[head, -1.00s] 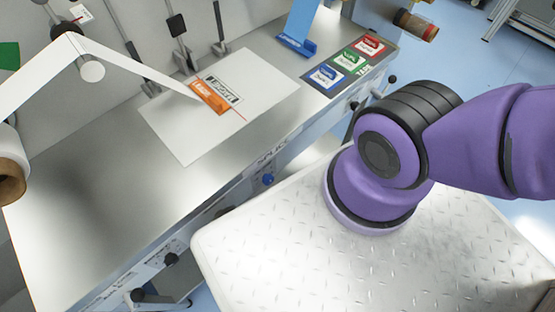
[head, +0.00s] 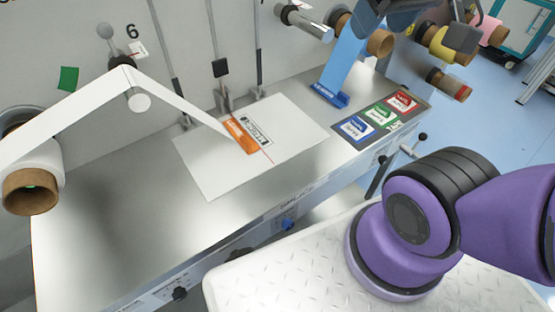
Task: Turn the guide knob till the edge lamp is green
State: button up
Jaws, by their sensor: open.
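A bench-like machine (head: 110,235) with a metal top runs across the view. A white web (head: 185,97) runs from a roll at left over a roller (head: 139,102) down to an orange piece (head: 240,136) on a white sheet (head: 212,178). I cannot make out the edge lamp.
A blue upright strip (head: 345,62) stands behind a panel (head: 338,128) with red, green and blue cards. Several rolls on cardboard cores stick out at upper right. A black-knobbed lever (head: 421,137) projects near my arm. Blue floor is open at right.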

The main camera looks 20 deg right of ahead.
aim_at(287, 224)
jog(key=k+j+u, duration=0.1)
jog(key=k, duration=0.4)
jog(key=k+j+u, duration=0.1)
jog(key=k+j, duration=0.3)
jog(key=k+j+u, duration=0.1)
jog(key=k+j, duration=0.2)
jog(key=k, duration=0.2)
